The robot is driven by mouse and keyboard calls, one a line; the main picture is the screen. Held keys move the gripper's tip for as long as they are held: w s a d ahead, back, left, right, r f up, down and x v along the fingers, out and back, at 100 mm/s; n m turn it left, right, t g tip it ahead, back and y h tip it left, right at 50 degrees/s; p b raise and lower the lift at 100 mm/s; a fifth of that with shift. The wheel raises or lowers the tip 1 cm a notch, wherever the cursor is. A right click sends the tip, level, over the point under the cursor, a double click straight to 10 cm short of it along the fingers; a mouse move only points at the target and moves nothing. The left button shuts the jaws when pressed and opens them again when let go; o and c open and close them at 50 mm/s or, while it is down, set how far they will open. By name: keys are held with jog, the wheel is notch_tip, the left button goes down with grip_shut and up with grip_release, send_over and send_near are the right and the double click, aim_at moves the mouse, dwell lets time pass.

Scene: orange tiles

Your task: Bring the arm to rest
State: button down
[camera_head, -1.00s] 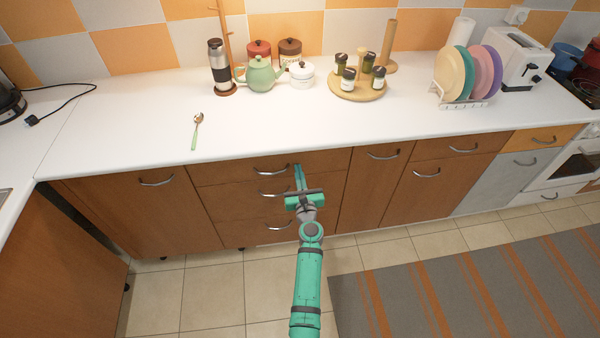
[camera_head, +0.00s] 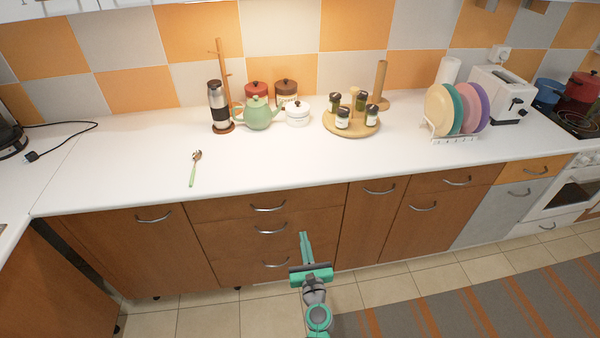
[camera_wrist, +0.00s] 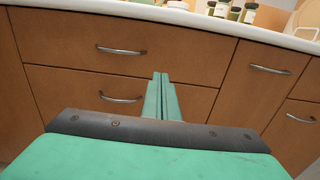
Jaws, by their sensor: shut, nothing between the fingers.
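My gripper (camera_head: 304,236) is teal with a dark grey band. In the head view it is low in front of the wooden drawers, below the counter's front edge, and it holds nothing. In the wrist view its two thin fingers (camera_wrist: 161,76) lie side by side, shut, pointing at the drawer fronts. The fingers overlap the drawers in the picture; I cannot tell the exact gap to them.
The drawers (camera_head: 240,243) with metal handles are closed. On the white counter (camera_head: 270,163) are a spoon (camera_head: 193,171), a green teapot (camera_head: 258,114), a round spice tray (camera_head: 356,130), a plate rack (camera_head: 456,139) and a toaster (camera_head: 503,92). A striped rug (camera_head: 480,302) lies right.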

jog(key=s+f+n+g+h, duration=0.1)
jog(key=s+f+n+h, duration=0.15)
jog(key=s+n, duration=0.8)
jog(key=s+f+n+g+h, duration=0.1)
jog(key=s+f+n, duration=0.3)
jog(key=s, duration=1.2)
jog(key=s+a+r+n, duration=0.1)
jog(key=s+r+n, duration=1.4)
jog(key=s+n, duration=0.4)
jog(key=shift+a+n+y, duration=0.35)
jog(key=shift+a, duration=0.05)
jog(key=shift+s+r, duration=0.1)
jog(key=shift+d, duration=0.1)
